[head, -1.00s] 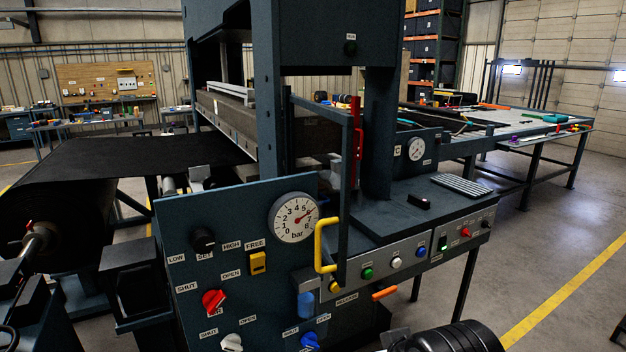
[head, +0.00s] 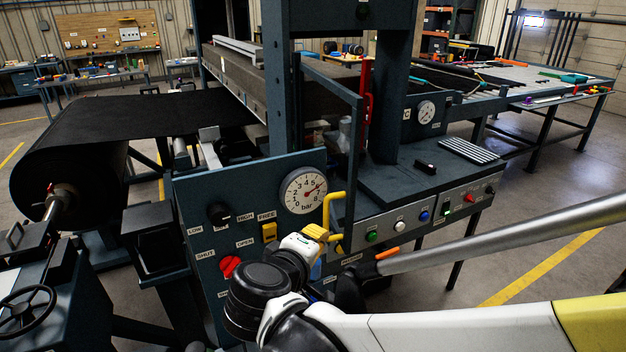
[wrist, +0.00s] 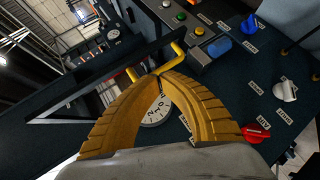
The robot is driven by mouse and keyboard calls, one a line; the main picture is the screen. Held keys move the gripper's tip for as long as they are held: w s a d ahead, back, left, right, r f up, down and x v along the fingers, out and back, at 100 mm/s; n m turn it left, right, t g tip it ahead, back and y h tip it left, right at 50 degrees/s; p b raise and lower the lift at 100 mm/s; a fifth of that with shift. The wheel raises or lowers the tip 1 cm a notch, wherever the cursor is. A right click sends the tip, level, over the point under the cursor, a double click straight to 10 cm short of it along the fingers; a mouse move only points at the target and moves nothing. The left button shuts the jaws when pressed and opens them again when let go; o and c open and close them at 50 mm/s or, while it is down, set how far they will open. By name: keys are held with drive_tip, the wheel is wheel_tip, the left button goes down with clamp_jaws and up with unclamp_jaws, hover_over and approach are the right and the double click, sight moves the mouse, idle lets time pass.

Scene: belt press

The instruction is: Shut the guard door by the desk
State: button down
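The guard door (head: 356,155) is a dark frame with a clear pane at the front of the press in the head view. It stands swung out from the opening, beside the control desk (head: 385,222). Its yellow handle (head: 327,212) is near its lower front edge and also shows in the wrist view (wrist: 176,48). My gripper (head: 322,234) is at the lower part of the handle. In the wrist view its yellow fingers (wrist: 157,76) arch inward and their tips come together at the handle bar. The tips hide part of the bar.
A panel with a pressure gauge (head: 304,191), a red knob (head: 230,266) and a yellow switch (head: 269,231) is just left of the handle. An orange lever (head: 387,253) sticks out below the desk. Open floor lies to the right.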

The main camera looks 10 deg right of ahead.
drive_tip(key=w+a+r+n+t+p, duration=0.1)
drive_tip(key=w+a+r+n+t, duration=0.15)
drive_tip(key=a+r, duration=0.35)
drive_tip(key=shift+m+t+h, duration=0.25)
drive_tip(key=shift+m+h, duration=0.05)
drive_tip(key=shift+m, duration=0.05)
drive_tip(key=x, duration=0.2)
drive_tip(key=f+b+x, duration=0.1)
drive_tip(key=x, duration=0.5)
drive_tip(key=shift+d+f, duration=0.2)
drive_tip(key=shift+f, duration=0.1)
drive_tip(key=d, duration=0.1)
drive_tip(key=w+d, duration=0.1)
drive_tip(key=d+b, duration=0.1)
drive_tip(key=shift+w+f, duration=0.15)
drive_tip(key=shift+f, duration=0.15)
drive_tip(key=shift+w+d, duration=0.1)
drive_tip(key=shift+d, duration=0.35)
